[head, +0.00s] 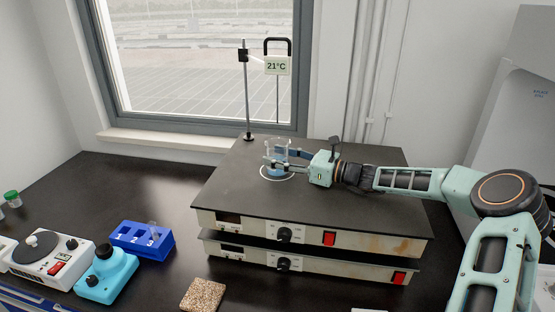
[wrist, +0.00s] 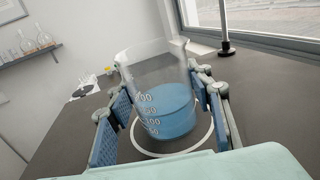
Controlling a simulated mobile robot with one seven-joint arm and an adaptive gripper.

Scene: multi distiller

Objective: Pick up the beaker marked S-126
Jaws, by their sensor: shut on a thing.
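A clear glass beaker (wrist: 160,88) with white volume marks and blue liquid stands between my gripper's fingers in the wrist view. In the head view the beaker (head: 277,151) is small, at the white ring on the hot plate's black top. No S-126 marking can be read on it. My gripper (wrist: 163,112) has one finger on each side of the beaker and is shut on it. The gripper also shows in the head view (head: 283,163), reaching in from the right. The white ring (wrist: 205,138) lies around the beaker's base; I cannot tell whether the base touches the plate.
Two stacked hot plates (head: 225,195) carry the beaker. A metal stand (head: 246,95) with a 21°C sign (head: 277,66) rises behind it. A blue numbered rack (head: 141,241), a cyan device (head: 106,275) and a white stirrer (head: 47,262) stand at left. Flasks sit on a shelf (wrist: 30,55).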

